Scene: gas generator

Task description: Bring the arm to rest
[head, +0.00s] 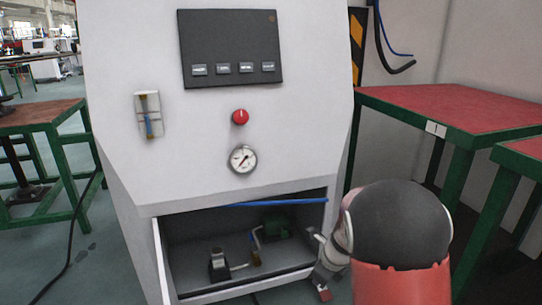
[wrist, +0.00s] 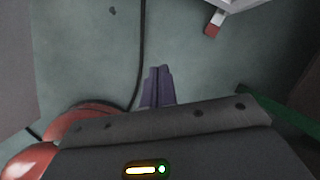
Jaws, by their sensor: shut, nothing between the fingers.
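My gripper (wrist: 158,84) shows in the wrist view with its two dark fingers shut together and nothing between them. It points over the grey-green floor (wrist: 75,45). In the head view my arm is bent at the lower right, in front of the right edge of the generator cabinet (head: 170,110). The fingertips cannot be made out clearly there.
A red-topped green table (head: 450,105) stands close on the right, another (head: 40,115) on the left. A dark cable (wrist: 141,50) lies on the floor.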

